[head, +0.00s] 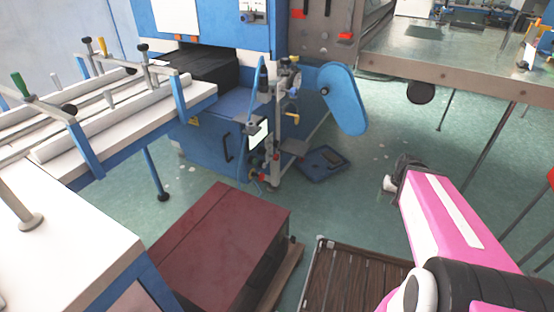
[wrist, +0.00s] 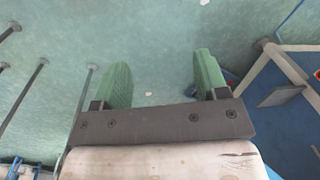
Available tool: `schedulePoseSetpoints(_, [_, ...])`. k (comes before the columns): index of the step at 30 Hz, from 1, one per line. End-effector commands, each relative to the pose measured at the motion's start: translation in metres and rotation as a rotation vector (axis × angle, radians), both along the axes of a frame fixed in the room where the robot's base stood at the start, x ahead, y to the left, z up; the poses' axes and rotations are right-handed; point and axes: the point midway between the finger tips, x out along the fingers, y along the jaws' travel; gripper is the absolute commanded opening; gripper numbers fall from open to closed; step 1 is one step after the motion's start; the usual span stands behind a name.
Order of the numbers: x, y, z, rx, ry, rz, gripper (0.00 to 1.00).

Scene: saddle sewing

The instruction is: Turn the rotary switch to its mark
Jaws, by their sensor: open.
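I cannot make out the rotary switch or its mark for certain in either view. The blue sewing machine (head: 222,138) stands at the top centre of the head view, with small fittings on its front too small to tell apart. My gripper (wrist: 160,72) shows in the wrist view with two green fingers apart and nothing between them, above the green floor. In the head view my pink arm reaches in from the lower right, and its end is over open floor, right of the machine and apart from it.
A dark red box (head: 215,240) and a brown slatted surface (head: 355,280) stand in front. A white-topped rail table (head: 125,120) is at left, and a grey metal table (head: 460,70) at upper right. A blue foot pedal (head: 323,163) lies on the floor. Floor between is free.

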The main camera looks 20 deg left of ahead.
Motion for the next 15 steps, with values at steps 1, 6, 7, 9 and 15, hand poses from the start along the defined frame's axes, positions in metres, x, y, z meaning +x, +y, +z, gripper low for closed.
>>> schedulePoseSetpoints(1, [0.017,0.016,-0.011,0.05,0.002,0.026,0.67])
schedulePoseSetpoints(6, [0.063,0.09,-0.04,0.289,-0.008,0.138,0.67])
schedulePoseSetpoints(7, [0.072,0.105,-0.045,0.335,-0.015,0.157,0.67])
schedulePoseSetpoints(9, [0.091,0.14,-0.056,0.447,-0.031,0.2,0.67])
schedulePoseSetpoints(15, [0.144,0.24,-0.084,0.764,-0.109,0.29,0.67])
